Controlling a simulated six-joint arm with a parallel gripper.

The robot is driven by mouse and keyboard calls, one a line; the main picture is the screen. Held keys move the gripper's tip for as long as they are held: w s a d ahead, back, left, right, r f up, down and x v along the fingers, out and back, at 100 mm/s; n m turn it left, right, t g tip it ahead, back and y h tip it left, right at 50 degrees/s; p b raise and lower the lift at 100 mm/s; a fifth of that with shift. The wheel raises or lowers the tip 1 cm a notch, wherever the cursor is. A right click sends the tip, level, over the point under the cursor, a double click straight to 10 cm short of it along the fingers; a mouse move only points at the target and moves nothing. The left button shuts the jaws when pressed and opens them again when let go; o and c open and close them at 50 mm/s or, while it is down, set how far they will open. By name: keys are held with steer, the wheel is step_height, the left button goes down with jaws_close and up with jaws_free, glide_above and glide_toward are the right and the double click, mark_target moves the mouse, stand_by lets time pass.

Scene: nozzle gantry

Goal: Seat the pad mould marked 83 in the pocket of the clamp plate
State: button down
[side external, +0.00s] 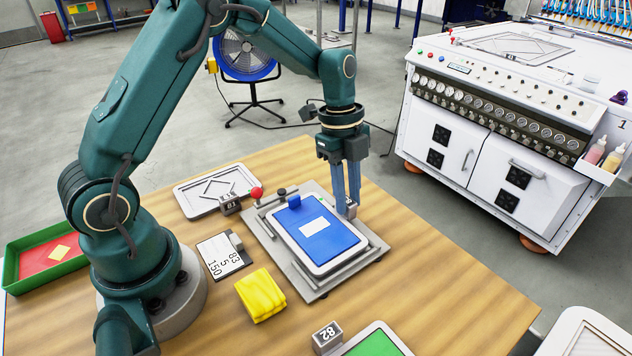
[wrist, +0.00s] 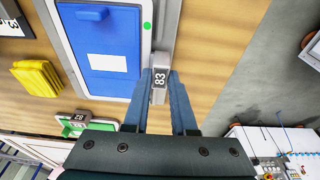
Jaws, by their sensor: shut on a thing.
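The pad mould marked 83 (side external: 325,232) is a white-rimmed plate with a blue face, a pale label and a blue block near its far end. It lies over the grey clamp plate (side external: 318,293), roughly lined up with it; I cannot tell whether it is fully down in the pocket. My gripper (side external: 348,208) points down at its right edge, shut on the grey tab marked 83. In the wrist view the tab (wrist: 159,86) sits between my fingertips, and the blue face (wrist: 104,38) is to the left. The pocket is hidden under the mould.
A red-knobbed clamp (side external: 256,193) stands at the plate's far left corner. A grey mould (side external: 214,190) lies behind. A number card (side external: 223,256) and yellow cloth (side external: 260,294) lie left of the plate. A green mould marked 82 (side external: 374,343) is in front. Table at right is clear.

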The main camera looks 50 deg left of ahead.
steer(key=shift+f, duration=0.3)
steer(key=c, duration=0.6)
jaws_free()
steer(key=shift+c, duration=0.2)
steer(key=shift+r, duration=3.5)
